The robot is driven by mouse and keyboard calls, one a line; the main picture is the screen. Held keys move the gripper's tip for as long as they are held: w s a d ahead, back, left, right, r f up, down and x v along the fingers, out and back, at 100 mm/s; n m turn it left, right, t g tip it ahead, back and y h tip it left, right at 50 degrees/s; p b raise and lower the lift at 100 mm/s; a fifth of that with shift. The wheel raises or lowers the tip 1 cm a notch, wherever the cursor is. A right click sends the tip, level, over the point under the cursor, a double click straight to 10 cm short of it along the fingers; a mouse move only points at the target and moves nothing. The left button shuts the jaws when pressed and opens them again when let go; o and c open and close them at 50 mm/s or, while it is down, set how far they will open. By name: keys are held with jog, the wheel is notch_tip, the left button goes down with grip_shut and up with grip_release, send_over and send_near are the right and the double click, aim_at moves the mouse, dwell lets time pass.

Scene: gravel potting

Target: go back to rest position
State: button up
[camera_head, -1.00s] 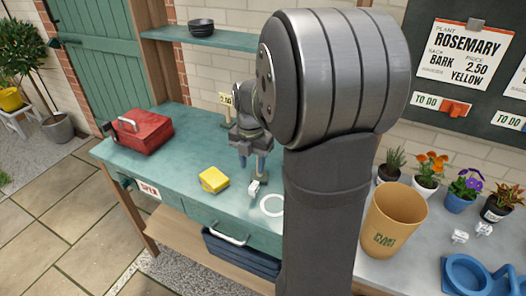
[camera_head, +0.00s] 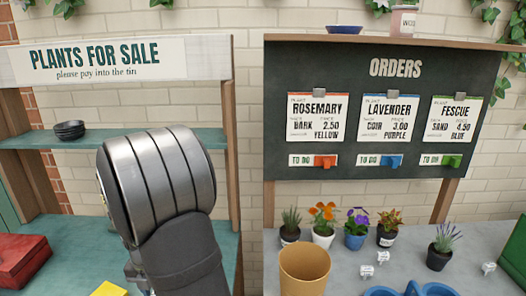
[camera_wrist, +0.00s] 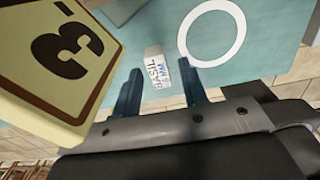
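My gripper (camera_wrist: 162,92) shows in the wrist view with its two dark blue fingers apart and nothing between them. A white label (camera_wrist: 157,70) with lettering lies on the teal surface beyond the fingertips. In the head view my arm stands in front of the teal bench (camera_head: 62,255) at the left, and the gripper is hidden. No mark of a rest position shows.
A white ring (camera_wrist: 212,35) lies on the bench. A red box (camera_head: 22,258), a tan pot (camera_head: 304,270) and several potted plants stand on the worktops.

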jog(key=shift+r, duration=0.4)
jog(key=shift+f, duration=0.1)
